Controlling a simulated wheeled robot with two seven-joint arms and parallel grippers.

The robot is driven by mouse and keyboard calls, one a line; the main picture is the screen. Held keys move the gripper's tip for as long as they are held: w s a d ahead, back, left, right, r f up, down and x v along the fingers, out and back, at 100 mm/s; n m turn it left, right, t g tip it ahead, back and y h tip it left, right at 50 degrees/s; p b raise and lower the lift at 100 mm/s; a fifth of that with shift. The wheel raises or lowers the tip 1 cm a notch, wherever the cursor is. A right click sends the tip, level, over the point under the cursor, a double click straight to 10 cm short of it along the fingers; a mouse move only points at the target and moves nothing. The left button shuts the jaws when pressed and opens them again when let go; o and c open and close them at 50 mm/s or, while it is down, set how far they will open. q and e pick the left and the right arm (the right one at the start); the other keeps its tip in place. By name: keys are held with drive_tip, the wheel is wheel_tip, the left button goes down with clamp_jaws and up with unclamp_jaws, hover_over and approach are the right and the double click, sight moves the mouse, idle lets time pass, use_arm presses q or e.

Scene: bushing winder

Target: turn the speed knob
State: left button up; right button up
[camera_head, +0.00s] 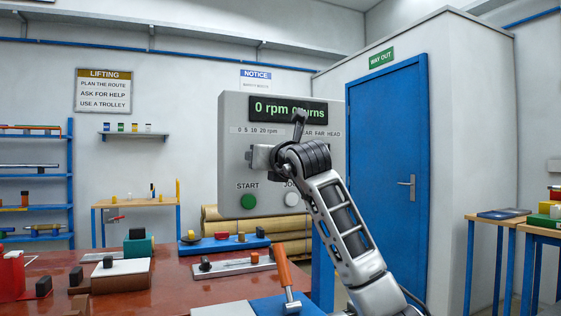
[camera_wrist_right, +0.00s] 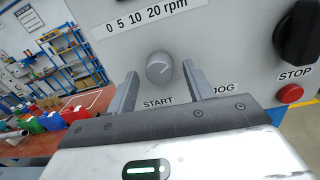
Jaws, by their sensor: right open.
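The speed knob (camera_wrist_right: 160,68) is a round grey knob with a light pointer mark, on the grey control panel (camera_wrist_right: 222,50) below the "0 5 10 20 rpm" label (camera_wrist_right: 146,16). My right gripper (camera_wrist_right: 161,76) is open, with one fingertip to each side of the knob; I cannot tell whether they touch it or how deep they reach. In the head view my right gripper (camera_head: 262,157) is in front of the panel (camera_head: 231,120) and hides the knob. The display (camera_head: 288,109) reads "0 rpm", with the rest partly covered. My left gripper is not in view.
The green START button (camera_head: 248,201) is below my right gripper. A black knob (camera_wrist_right: 297,35) and a red STOP button (camera_wrist_right: 290,94) are at the panel's right. The red table (camera_head: 190,283) below carries an orange-handled lever (camera_head: 284,269) and several blocks.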

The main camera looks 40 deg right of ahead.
use_arm(q)
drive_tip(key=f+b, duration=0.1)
drive_tip(key=b, duration=0.1)
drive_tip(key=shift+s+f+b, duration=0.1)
drive_tip(key=shift+b, duration=0.25)
use_arm(e)
drive_tip(key=v, duration=1.4)
drive_tip(key=shift+s, duration=0.3)
drive_tip(key=shift+a, duration=0.1)
drive_tip(key=shift+f, duration=0.1)
